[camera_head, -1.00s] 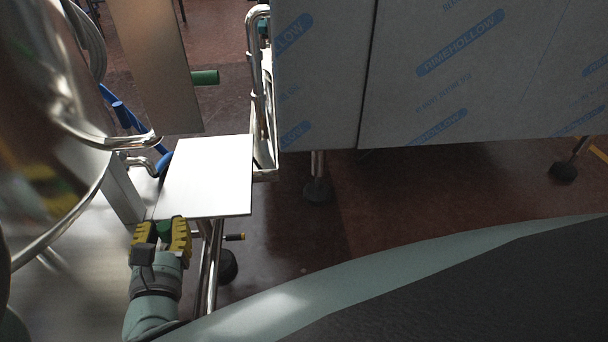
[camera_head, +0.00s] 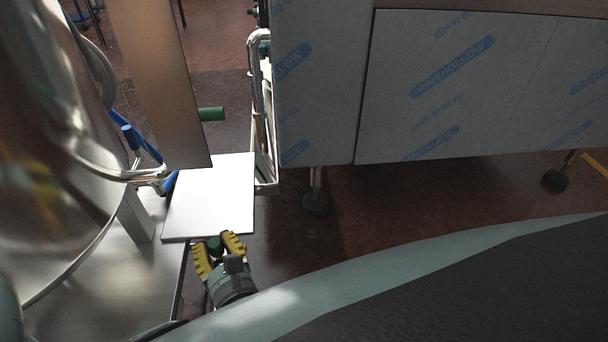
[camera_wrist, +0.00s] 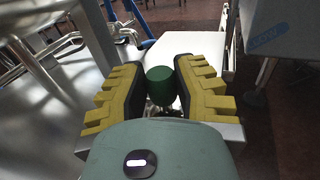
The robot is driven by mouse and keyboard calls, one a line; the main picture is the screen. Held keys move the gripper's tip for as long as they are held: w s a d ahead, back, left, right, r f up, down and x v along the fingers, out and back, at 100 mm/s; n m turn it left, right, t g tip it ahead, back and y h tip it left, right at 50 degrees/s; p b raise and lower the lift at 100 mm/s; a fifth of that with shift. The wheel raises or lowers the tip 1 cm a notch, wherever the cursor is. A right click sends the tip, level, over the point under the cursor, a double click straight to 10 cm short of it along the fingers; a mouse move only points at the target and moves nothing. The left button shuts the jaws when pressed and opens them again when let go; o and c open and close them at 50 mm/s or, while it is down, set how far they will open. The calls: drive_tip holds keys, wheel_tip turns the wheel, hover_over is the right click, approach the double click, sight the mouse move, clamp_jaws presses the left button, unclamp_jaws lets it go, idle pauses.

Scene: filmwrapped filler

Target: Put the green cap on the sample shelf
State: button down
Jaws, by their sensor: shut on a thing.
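The green cap (camera_wrist: 161,86) is held between the yellow-padded fingers of my gripper (camera_wrist: 160,90) in the wrist view. In the head view the cap (camera_head: 215,244) shows as a small dark green piece between the fingers of my gripper (camera_head: 219,252). The sample shelf appears to be the flat white plate (camera_head: 212,205). My gripper with the cap is at the plate's near edge, on the side toward me. Whether the cap is above the plate's level I cannot tell. The plate's visible top is bare.
A steel panel (camera_head: 160,80) stands upright behind the plate. Shiny pipes (camera_head: 262,110) run at its right. A film-wrapped steel cabinet (camera_head: 450,90) stands to the right. A steel surface (camera_head: 110,280) and a large shiny vessel lie at the left. A green rod (camera_head: 211,114) sticks out behind the panel.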

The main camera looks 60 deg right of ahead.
drive_tip(key=shift+s+d, duration=0.15)
drive_tip(key=shift+d, duration=0.05)
drive_tip(key=b+x, duration=0.1)
drive_tip(key=x, duration=0.4)
drive_tip(key=f+b+x, duration=0.1)
drive_tip(key=x, duration=0.9)
drive_tip(key=shift+s+d+f+b, duration=0.15)
drive_tip(key=shift+f+b, duration=0.1)
drive_tip(key=shift+b, duration=0.15)
drive_tip(key=shift+w+d+f, duration=0.15)
drive_tip(key=shift+w, duration=0.4)
drive_tip(key=shift+s+f+b, duration=0.15)
drive_tip(key=shift+f+b, duration=0.5)
drive_tip(key=shift+f, duration=0.2)
drive_tip(key=shift+s+f+b, duration=0.1)
drive_tip(key=shift+f+b, duration=0.5)
drive_tip(key=shift+f, duration=0.25)
drive_tip(key=shift+d, duration=0.1)
drive_tip(key=shift+w+f, duration=0.1)
drive_tip(key=c, duration=0.8)
unclamp_jaws()
drive_tip(key=shift+c, duration=0.2)
